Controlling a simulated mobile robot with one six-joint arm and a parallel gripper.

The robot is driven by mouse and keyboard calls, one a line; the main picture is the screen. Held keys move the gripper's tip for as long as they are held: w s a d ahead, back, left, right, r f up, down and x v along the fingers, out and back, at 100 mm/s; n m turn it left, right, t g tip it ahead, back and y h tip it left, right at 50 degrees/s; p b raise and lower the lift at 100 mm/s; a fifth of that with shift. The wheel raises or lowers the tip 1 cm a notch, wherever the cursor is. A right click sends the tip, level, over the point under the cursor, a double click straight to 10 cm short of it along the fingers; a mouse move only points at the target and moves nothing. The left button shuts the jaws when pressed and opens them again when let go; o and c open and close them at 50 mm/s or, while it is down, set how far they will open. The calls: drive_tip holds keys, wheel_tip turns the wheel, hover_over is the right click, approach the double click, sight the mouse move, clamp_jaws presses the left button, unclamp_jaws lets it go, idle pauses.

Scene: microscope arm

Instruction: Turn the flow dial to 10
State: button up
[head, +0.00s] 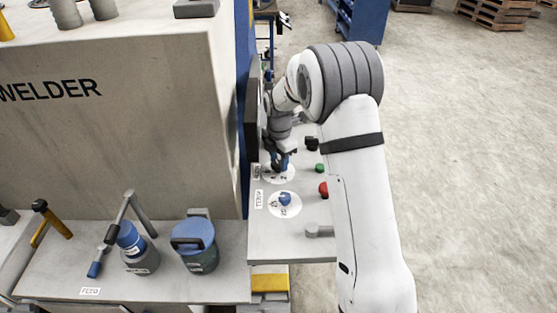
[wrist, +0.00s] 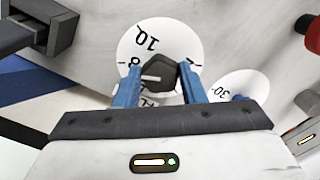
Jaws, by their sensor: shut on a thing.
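The flow dial is a round white plate (wrist: 150,33) with a dark faceted knob (wrist: 158,67). In the wrist view the plate appears turned over, with 10 at the upper left, an 8 at the left and part of another figure at the right. The white line on the knob points left, close to the 8 and away from the 10. My gripper (wrist: 158,84) has its blue fingers on both sides of the knob and is shut on it. In the head view my gripper (head: 281,163) is over the dial plate and hides the knob. A label starting "FL" is partly hidden.
A second white dial (head: 284,205) with a blue knob is close by on the panel. Green (head: 319,168) and red (head: 323,189) buttons and a grey lever (head: 318,231) stand on the same panel. The welder housing (head: 120,120) rises to the left.

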sight(279, 164)
drive_tip(key=shift+m, duration=0.3)
drive_tip(key=m+b, duration=0.2)
drive_tip(key=m, duration=0.2)
drive_tip(key=shift+m, duration=0.4)
drive_tip(key=m+b, duration=0.1)
drive_tip(key=m, duration=0.3)
drive_tip(key=shift+s+m+b, duration=0.15)
drive_tip(key=shift+m+b, duration=0.2)
drive_tip(key=shift+m, duration=0.35)
drive_tip(key=o, duration=1)
drive_tip(key=shift+r, duration=0.1)
wheel_tip(279, 164, up, 8)
drive_tip(key=shift+f+b, duration=0.2)
drive_tip(key=shift+b, duration=0.2)
